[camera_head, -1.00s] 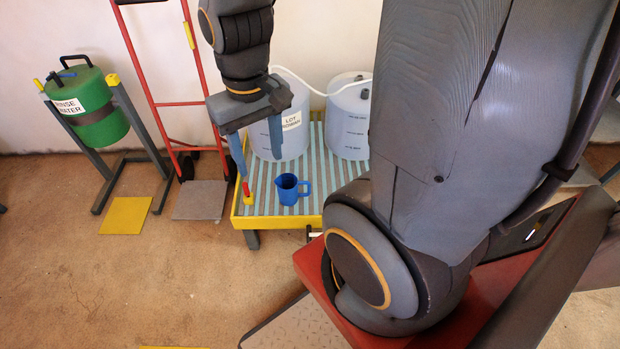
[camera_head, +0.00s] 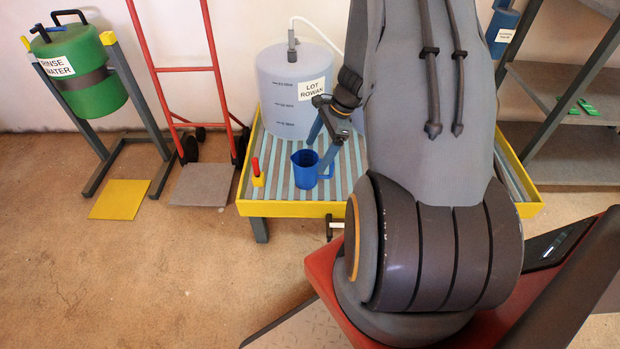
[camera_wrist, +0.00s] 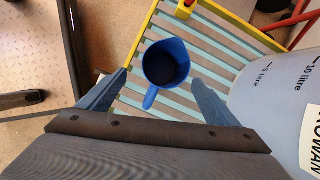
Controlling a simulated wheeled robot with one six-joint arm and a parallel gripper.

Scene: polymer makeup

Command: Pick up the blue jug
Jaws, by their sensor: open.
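The blue jug (camera_head: 306,170) stands upright on the slatted top of a yellow-rimmed stand (camera_head: 290,209), near its front edge. Its handle faces right in the head view. The wrist view looks down into the jug (camera_wrist: 166,62), with its handle pointing toward my gripper. My gripper (camera_head: 322,140) is open and empty, close above and behind the jug at its handle side. In the wrist view the two fingers of my gripper (camera_wrist: 160,88) are spread, one on each side of the handle. I cannot see either finger touching the jug. My arm hides the right part of the stand.
A large translucent tank (camera_head: 290,95) stands close behind the jug. A red-topped yellow valve-like piece (camera_head: 257,172) is left of the jug. A green rinse-water drum (camera_head: 80,85), red hand truck (camera_head: 180,69) and shelf (camera_head: 565,150) stand around.

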